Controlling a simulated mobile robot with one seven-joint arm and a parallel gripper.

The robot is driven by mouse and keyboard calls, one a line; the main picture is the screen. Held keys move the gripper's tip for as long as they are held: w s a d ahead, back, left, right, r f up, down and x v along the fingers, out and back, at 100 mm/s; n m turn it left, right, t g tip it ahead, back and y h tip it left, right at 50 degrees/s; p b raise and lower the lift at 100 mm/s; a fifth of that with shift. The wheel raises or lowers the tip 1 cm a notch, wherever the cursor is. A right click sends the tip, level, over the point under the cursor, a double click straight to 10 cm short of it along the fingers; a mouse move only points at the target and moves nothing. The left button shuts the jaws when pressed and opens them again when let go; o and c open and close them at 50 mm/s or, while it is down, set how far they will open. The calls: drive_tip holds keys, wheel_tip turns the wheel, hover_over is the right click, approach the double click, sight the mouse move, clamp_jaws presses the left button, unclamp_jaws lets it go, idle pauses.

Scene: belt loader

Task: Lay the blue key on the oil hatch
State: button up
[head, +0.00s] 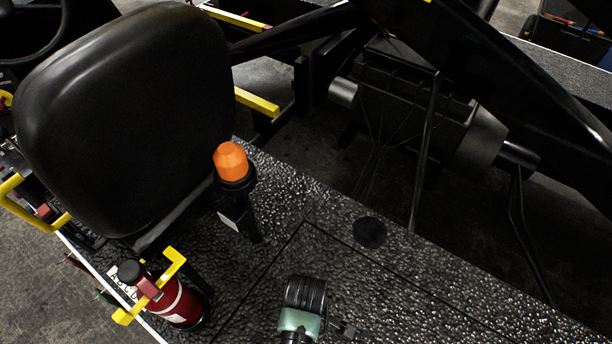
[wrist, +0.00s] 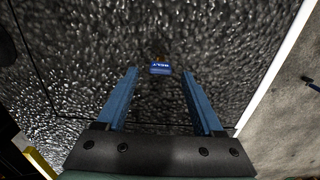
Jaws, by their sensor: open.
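The blue key (wrist: 160,68) shows in the wrist view as a small blue tag with white lettering and a dark part above it. It appears to lie on the bumpy metal panel, inside thin dark seams. This seamed panel (head: 345,285), likely the oil hatch, is also in the head view. My gripper (wrist: 160,73) is open above the panel, with its two blue fingers on either side of the key and apart from it. In the head view my wrist covers the key and the fingers.
A black seat (head: 125,115), an orange beacon (head: 231,162) and a red extinguisher (head: 182,305) behind a yellow bracket (head: 172,265) stand to the left. A round black cap (head: 369,232) lies beyond the seam. The deck's pale edge (wrist: 280,65) is at right in the wrist view.

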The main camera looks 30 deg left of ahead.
wheel_tip(320, 180, up, 8)
drive_tip(key=r, duration=0.1)
drive_tip(key=w+r+m+t+y, duration=0.2)
drive_tip(key=w+r+m+t, duration=0.45)
drive_tip(key=w+r, duration=1)
drive_tip(key=w+d+r+m+t, duration=0.1)
drive_tip(key=w+r+t, duration=0.3)
drive_tip(key=r, duration=0.4)
drive_tip(key=w+d+r+m+t, duration=0.1)
drive_tip(key=w+r+t, duration=0.2)
drive_tip(key=r, duration=0.4)
drive_tip(key=d+r+m+t, duration=0.2)
drive_tip(key=r+t, duration=0.1)
drive_tip(key=r, duration=0.6)
drive_tip(key=d+r+m+t, duration=0.2)
drive_tip(key=r+t, duration=0.1)
drive_tip(key=r, duration=0.5)
drive_tip(key=s+d+r+m+t, duration=0.1)
drive_tip(key=s+r+t, duration=0.1)
drive_tip(key=s+r, duration=0.2)
drive_tip(key=s+d+r+m+t+h, duration=0.1)
drive_tip(key=s+r+m+t, duration=0.1)
drive_tip(key=r, duration=0.7)
drive_tip(key=s+d+r+m+t+h, duration=0.1)
drive_tip(key=s+d+r+m+t, duration=0.1)
drive_tip(key=s+r+t, duration=0.2)
wheel_tip(320, 180, up, 4)
drive_tip(key=s, duration=0.2)
drive_tip(key=shift+s+f, duration=0.25)
drive_tip(key=shift+s, duration=0.1)
